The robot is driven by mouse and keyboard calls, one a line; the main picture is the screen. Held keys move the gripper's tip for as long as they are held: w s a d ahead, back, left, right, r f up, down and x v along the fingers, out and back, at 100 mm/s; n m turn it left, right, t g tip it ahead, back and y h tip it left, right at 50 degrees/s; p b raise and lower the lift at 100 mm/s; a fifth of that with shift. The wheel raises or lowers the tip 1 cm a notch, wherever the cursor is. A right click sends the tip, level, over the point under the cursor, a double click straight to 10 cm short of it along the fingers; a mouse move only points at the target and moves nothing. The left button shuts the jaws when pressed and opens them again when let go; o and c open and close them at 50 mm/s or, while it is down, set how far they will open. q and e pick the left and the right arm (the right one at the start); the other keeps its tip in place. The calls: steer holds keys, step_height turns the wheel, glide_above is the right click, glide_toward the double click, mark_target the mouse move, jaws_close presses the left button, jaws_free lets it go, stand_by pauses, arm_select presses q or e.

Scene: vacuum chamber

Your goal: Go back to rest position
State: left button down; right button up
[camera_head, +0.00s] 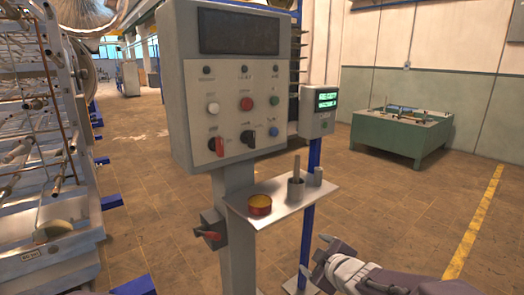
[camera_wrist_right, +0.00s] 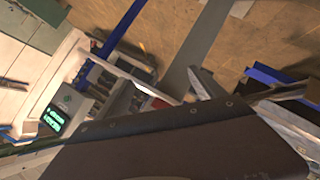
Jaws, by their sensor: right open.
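My right gripper (camera_head: 314,258) is at the lower right of the head view, at the end of my right arm, which comes in from the right edge. Its fingers are apart and nothing shows between them. It is in front of and to the right of the blue post (camera_head: 310,212), below the level of the small shelf. In the right wrist view a large dark part fills the bottom, and I cannot make out the fingertips clearly. My left gripper is not in view.
A metal rack machine (camera_head: 50,255) is at left. A green bench (camera_head: 395,142) stands behind. Floor at right is clear.

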steer(key=s+d+f+m+g+h, duration=0.1)
steer(key=s+d+f+m+g, duration=0.1)
steer(key=s+f+m+g, duration=0.5)
steer(key=s+d+f+m+g+h, duration=0.15)
steer(key=s+f+m, duration=0.25)
steer(key=s+f, duration=0.65)
steer(key=s+r+g+p, duration=0.1)
steer(key=s+r+p, duration=0.1)
steer(key=r+p, duration=0.9)
steer(key=s+r+m+g+p, duration=0.1)
steer(key=r+p, duration=1.1)
steer(key=r, duration=0.1)
steer(key=shift+s+r, duration=0.25)
steer(key=shift+s, duration=0.15)
steer(key=shift+y, duration=0.25)
